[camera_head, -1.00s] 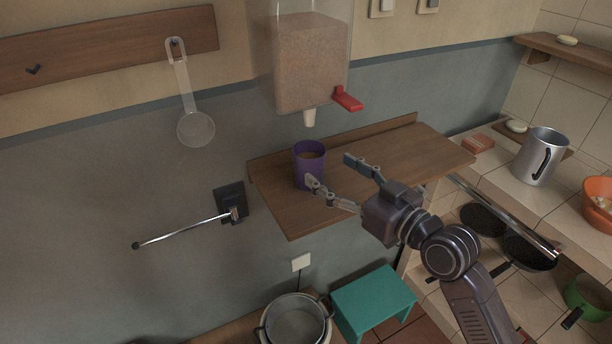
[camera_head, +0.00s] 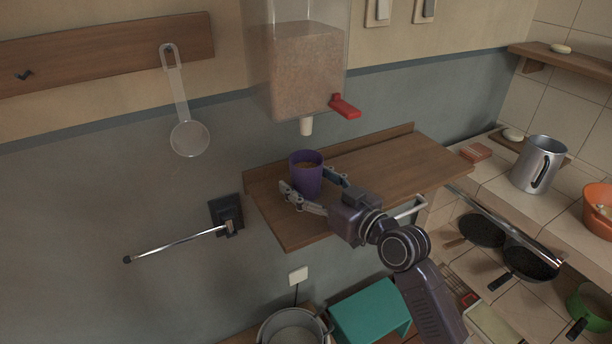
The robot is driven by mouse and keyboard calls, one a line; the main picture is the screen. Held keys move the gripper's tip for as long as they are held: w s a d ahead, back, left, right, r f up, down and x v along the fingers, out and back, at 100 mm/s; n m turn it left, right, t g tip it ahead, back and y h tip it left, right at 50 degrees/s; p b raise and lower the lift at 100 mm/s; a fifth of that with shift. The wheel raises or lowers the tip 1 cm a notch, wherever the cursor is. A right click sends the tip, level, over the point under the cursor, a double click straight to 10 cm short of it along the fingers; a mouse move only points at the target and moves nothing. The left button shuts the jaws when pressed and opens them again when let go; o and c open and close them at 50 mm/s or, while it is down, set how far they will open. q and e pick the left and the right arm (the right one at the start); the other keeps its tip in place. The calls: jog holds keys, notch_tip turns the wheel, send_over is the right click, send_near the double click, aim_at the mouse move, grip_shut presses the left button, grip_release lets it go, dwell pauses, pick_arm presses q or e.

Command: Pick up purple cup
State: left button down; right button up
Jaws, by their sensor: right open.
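The purple cup (camera_head: 307,181) stands upright on the wooden wall shelf (camera_head: 400,163), near its left end, with brown contents showing inside. My right gripper (camera_head: 308,184) is open and reaches in from the lower right. My left gripper is not in view.
A clear dispenser (camera_head: 300,70) with a red lever (camera_head: 345,106) hangs above the cup, its spout (camera_head: 306,126) just over it. A metal bar (camera_head: 180,244) sticks out from the wall at left. A teal stool (camera_head: 370,312) stands below. The shelf's right part is clear.

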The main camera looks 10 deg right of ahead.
aim_at(318, 174)
jog(key=shift+c, duration=0.2)
jog(key=c, duration=1.5)
jog(key=shift+r, duration=0.1)
notch_tip(318, 174, up, 4)
jog(key=p, duration=0.3)
jog(key=shift+f, duration=0.25)
jog(key=shift+s+d+p, duration=0.2)
jog(key=shift+s+p, duration=0.05)
jog(key=shift+p, duration=0.05)
jog(key=f+b+v, duration=0.1)
jog(key=v, duration=1.6)
jog(key=shift+s+b, duration=0.2)
jog(key=shift+b, duration=0.15)
